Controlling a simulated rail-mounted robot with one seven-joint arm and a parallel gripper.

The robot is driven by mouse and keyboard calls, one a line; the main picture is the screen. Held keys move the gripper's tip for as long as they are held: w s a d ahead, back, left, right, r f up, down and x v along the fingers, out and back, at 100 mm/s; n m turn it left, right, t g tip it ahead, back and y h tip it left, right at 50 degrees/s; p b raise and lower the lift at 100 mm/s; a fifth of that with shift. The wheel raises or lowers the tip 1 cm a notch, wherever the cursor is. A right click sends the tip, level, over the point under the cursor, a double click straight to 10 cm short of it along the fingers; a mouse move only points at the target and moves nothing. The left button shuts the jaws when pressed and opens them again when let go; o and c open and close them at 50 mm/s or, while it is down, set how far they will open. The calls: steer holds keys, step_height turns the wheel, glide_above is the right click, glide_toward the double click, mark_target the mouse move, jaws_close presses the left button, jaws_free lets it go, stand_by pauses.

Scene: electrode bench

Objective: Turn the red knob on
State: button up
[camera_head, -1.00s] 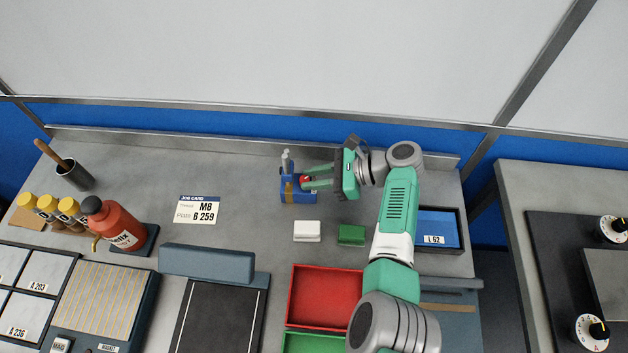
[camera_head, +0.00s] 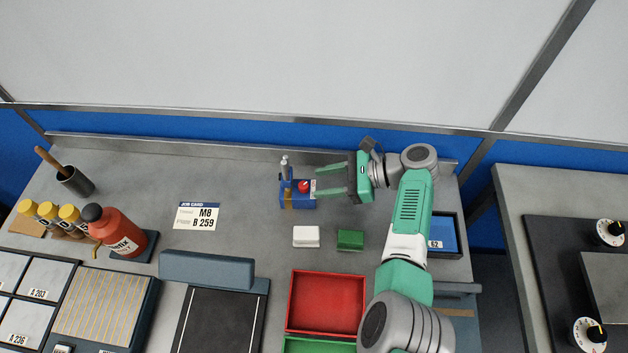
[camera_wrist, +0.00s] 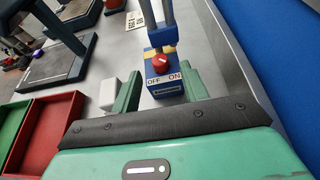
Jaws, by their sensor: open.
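The red knob (camera_head: 304,186) sits on a small blue device (camera_head: 299,203) at the back of the bench. In the wrist view the knob (camera_wrist: 160,63) has a pale mark on it, and a label reads OFF on the left and ON on the right. I cannot tell for certain which word the mark points to. My gripper (camera_head: 318,181) is open and empty, just right of the device, its two fingers pointing left toward the knob. In the wrist view its fingers (camera_wrist: 160,90) stand apart on either side of the label, short of the knob.
A white block (camera_head: 306,236) and a green block (camera_head: 350,239) lie in front of the gripper. A red tray (camera_head: 326,302) is nearer. The bench left of the device is clear up to the job card (camera_head: 197,216).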

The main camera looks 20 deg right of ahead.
steer(key=v, duration=0.4)
steer(key=shift+s+d, duration=0.1)
steer(key=shift+s, duration=0.05)
